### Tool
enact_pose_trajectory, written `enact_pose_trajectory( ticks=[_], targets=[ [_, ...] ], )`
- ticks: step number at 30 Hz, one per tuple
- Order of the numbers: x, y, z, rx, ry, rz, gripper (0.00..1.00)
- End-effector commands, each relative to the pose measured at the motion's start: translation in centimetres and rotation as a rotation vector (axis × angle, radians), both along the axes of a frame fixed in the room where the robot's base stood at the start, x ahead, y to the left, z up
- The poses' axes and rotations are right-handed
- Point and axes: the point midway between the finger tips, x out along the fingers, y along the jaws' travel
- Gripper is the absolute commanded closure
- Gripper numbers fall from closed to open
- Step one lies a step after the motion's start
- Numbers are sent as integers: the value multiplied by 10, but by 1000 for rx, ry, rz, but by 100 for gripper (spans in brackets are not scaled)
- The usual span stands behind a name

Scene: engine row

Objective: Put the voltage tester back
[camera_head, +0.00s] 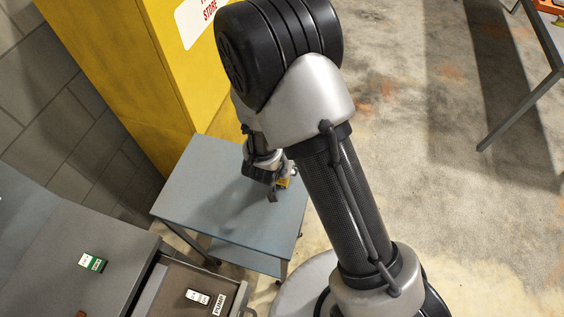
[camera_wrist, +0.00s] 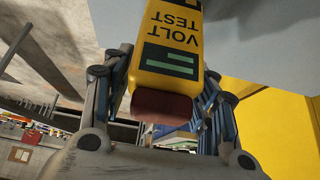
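The voltage tester (camera_wrist: 169,60) is yellow with black VOLT TEST lettering, a dark panel with green bars and a dark red end. In the wrist view it sits between the fingers of my gripper (camera_wrist: 165,75), which is shut on it. In the head view my gripper (camera_head: 275,188) is over the blue-grey cart top (camera_head: 190,183), and only a small yellow part of the tester (camera_head: 284,183) shows beside the fingers. The arm hides much of the gripper. I cannot tell the exact gap between the tester and the cart top.
A green and white box (camera_head: 92,262) lies on the grey bench (camera_head: 60,235). A yellow cabinet (camera_head: 125,65) stands behind the cart.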

Motion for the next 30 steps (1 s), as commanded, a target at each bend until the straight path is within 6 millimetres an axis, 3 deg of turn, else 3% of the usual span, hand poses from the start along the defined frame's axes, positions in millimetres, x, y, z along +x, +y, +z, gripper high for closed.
enact_pose_trajectory(
  ticks=[4, 17, 30],
  targets=[
    [0, 0, 0, 0, 0, 0, 34],
    [-2, 1, 9, 0, -1, 1, 34],
    [-46, 18, 85, 2, -2, 2, 34]
  ],
)
